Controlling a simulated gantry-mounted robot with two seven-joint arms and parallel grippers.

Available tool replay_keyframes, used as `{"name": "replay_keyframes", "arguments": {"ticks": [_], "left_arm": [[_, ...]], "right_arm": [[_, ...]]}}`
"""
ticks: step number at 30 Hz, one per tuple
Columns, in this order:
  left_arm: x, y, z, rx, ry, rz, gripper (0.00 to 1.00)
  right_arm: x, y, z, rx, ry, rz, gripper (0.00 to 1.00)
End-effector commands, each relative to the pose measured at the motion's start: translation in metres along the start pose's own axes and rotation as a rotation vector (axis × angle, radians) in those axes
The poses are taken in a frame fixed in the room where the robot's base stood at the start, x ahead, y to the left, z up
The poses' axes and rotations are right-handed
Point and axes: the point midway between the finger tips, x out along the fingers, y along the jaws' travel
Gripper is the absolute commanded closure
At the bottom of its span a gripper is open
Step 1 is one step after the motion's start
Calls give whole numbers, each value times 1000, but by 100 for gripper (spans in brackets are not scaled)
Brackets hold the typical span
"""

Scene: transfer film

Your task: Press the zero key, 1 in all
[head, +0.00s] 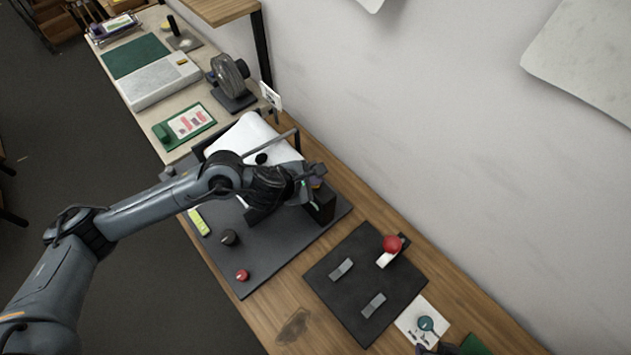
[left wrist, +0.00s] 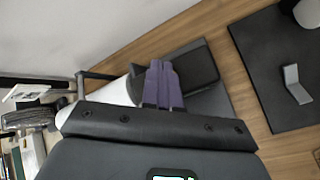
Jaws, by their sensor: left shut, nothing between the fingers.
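No key marked zero can be made out in either view. The dark grey base plate (head: 262,262) carries a red round button (head: 242,275), a black knob (head: 229,237) and a yellow-green strip (head: 198,222). A black box (head: 321,207) stands at its far right part. My left gripper (head: 317,182) is shut and empty, above or beside this box. In the left wrist view its purple fingers (left wrist: 163,84) are together, beside the box (left wrist: 196,68); contact cannot be told. My arm hides part of the plate.
A white roll (head: 246,138) lies behind my left arm. A black panel (head: 365,282) with two grey levers and a red-knobbed lever (head: 392,244) stands on the wooden bench (head: 292,325). A wall runs along the right. A film reel stand (head: 230,80) is farther back.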

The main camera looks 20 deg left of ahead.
Motion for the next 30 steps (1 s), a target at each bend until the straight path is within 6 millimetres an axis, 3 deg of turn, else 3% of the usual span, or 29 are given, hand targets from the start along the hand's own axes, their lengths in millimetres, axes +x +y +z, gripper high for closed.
{"name": "replay_keyframes", "arguments": {"ticks": [19, 30], "left_arm": [[3, -2, -2, 0, 2, -1, 100], [-6, 4, 4, 1, 1, 0, 100]], "right_arm": [[4, 0, 1, -1, 0, 1, 57], [-4, -1, -2, 5, 1, -4, 57]]}}
